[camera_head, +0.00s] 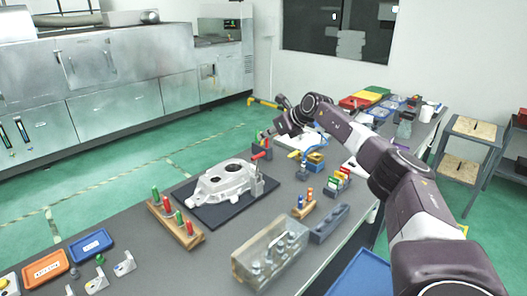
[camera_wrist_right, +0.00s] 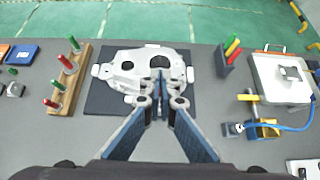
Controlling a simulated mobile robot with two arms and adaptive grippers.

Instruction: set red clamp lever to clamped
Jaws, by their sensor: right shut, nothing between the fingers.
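The pale grey casting (camera_head: 222,182) lies on a dark plate (camera_head: 245,205) on the table; it also shows in the right wrist view (camera_wrist_right: 122,68). A clamp post (camera_head: 257,184) stands at the casting's right edge, with the red clamp lever (camera_head: 258,155) at its top, slanting slightly up to the right. In the wrist view I cannot make out the lever; my fingers cover that area. My right gripper (camera_wrist_right: 160,82) is shut and empty, in front of the casting. In the head view the right gripper (camera_head: 268,134) is just above and beyond the lever. My left gripper is out of view.
A wooden rack (camera_head: 176,224) with red and green handles stands left of the casting. A dark holder with coloured handles (camera_wrist_right: 228,55) stands to its right in the wrist view. A clear box (camera_head: 270,255) and a grey block (camera_head: 329,224) stand nearer. Orange and blue trays (camera_head: 45,268) lie front left.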

